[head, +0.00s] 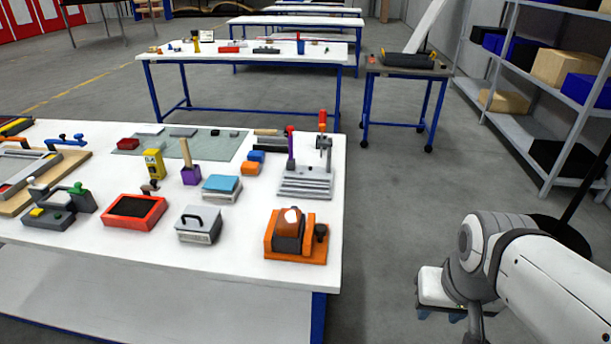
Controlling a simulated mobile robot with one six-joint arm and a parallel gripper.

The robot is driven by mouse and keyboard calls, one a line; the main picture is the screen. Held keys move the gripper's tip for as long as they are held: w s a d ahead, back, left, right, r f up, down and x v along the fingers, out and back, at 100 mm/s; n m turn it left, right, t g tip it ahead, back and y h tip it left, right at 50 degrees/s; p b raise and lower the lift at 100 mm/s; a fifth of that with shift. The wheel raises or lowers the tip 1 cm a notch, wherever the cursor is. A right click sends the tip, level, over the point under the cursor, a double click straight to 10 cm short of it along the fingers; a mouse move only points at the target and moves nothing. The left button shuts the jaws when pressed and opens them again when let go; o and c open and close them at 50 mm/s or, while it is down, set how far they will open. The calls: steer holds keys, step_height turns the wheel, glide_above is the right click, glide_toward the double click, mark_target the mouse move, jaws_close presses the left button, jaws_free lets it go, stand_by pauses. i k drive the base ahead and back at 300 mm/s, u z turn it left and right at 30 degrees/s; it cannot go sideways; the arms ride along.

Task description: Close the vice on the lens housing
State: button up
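An orange fixture (284,251) stands near the front right corner of the white table. The gap between jaws and part is too small to see. My gripper (440,314) is off the table at the lower right, well right of the fixture and pointing down. Its fingertips show only as small bluish bits, so its opening is unclear.
On the white table (150,250) a grey slotted plate with clamps (305,184) stands behind the orange fixture. A grey box with a handle (199,232) and a red tray (118,214) are to its left. Shelves (535,125) stand at right. The floor between is clear.

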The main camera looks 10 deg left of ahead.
mark_target(320, 229)
steer(key=u, duration=0.3)
steer(key=i, duration=0.65)
steer(key=u, duration=0.3)
steer(key=k, duration=0.85)
steer(key=u, duration=0.15)
steer(key=i, duration=0.85)
steer(key=z, duration=0.05)
